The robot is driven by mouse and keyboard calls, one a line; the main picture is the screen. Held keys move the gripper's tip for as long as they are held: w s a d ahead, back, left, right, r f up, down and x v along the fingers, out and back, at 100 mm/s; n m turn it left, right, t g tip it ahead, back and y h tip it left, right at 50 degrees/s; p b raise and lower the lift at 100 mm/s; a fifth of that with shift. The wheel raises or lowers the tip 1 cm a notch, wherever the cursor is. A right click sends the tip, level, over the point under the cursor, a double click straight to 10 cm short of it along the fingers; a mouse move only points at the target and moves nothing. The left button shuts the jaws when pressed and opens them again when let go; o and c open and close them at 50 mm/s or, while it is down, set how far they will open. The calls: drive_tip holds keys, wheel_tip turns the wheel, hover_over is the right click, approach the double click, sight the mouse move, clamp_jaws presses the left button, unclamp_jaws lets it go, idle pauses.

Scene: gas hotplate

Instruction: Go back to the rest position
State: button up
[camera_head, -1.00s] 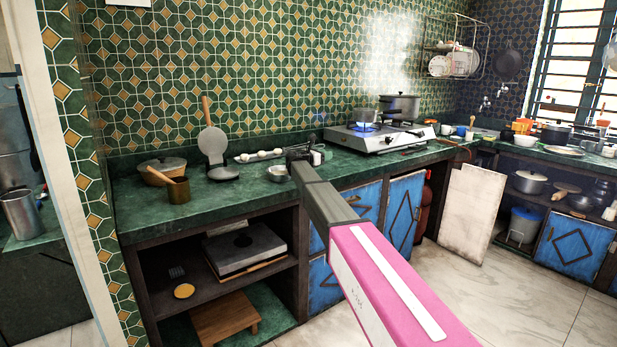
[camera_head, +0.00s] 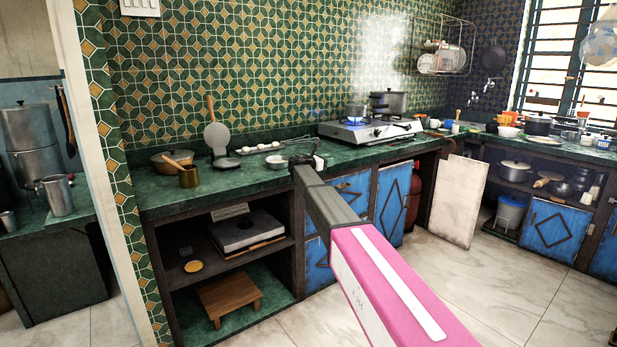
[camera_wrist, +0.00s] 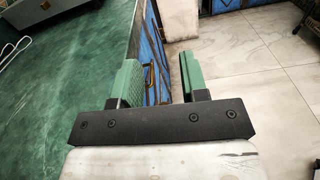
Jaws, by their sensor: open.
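My gripper (camera_head: 308,162) is at the end of my pink and grey arm, near the front edge of the green counter (camera_head: 230,182). In the wrist view my gripper (camera_wrist: 158,82) has its two green fingers apart with nothing between them. The counter's green top (camera_wrist: 60,100) is on the left there, and the blue cabinet front and floor lie below the fingers. A small metal bowl (camera_head: 277,161) sits on the counter just left of my gripper.
The gas hotplate (camera_head: 368,131) has a lit blue flame, with pots on it and steam above. A brass pot (camera_head: 188,177), a pan (camera_head: 171,162) and a tray with white balls (camera_head: 262,148) stand on the counter. A pale board (camera_head: 458,200) leans at right. The tiled floor (camera_head: 420,280) is clear.

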drive_tip(key=s+d+f+m+g+y, duration=0.2)
drive_tip(key=s+d+f+m, duration=0.2)
drive_tip(key=s+f, duration=0.45)
drive_tip(key=s+d+f+m+g+y, duration=0.2)
drive_tip(key=s+d+f+m, duration=0.2)
drive_tip(key=s+f, duration=0.45)
drive_tip(key=s+d+f+m+g+y, duration=0.2)
drive_tip(key=s+d+f+m, duration=0.3)
drive_tip(key=s, duration=0.5)
drive_tip(key=s+a+f+m+g+y, duration=0.1)
drive_tip(key=s+f+m+y, duration=0.1)
drive_tip(key=s, duration=0.7)
drive_tip(key=s+a+f+m+g+y, duration=0.1)
drive_tip(key=s+f+m+y, duration=0.2)
drive_tip(key=s, duration=0.6)
drive_tip(key=s+f+m+g+y, duration=0.2)
drive_tip(key=s+f+m, duration=0.3)
drive_tip(key=s, duration=0.4)
drive_tip(key=shift+s+a+f+m+y, duration=0.15)
drive_tip(key=shift+a+f+m+y, duration=0.25)
drive_tip(key=shift+m, duration=0.3)
drive_tip(key=shift+o, duration=0.2)
drive_tip(key=shift+r, duration=0.1)
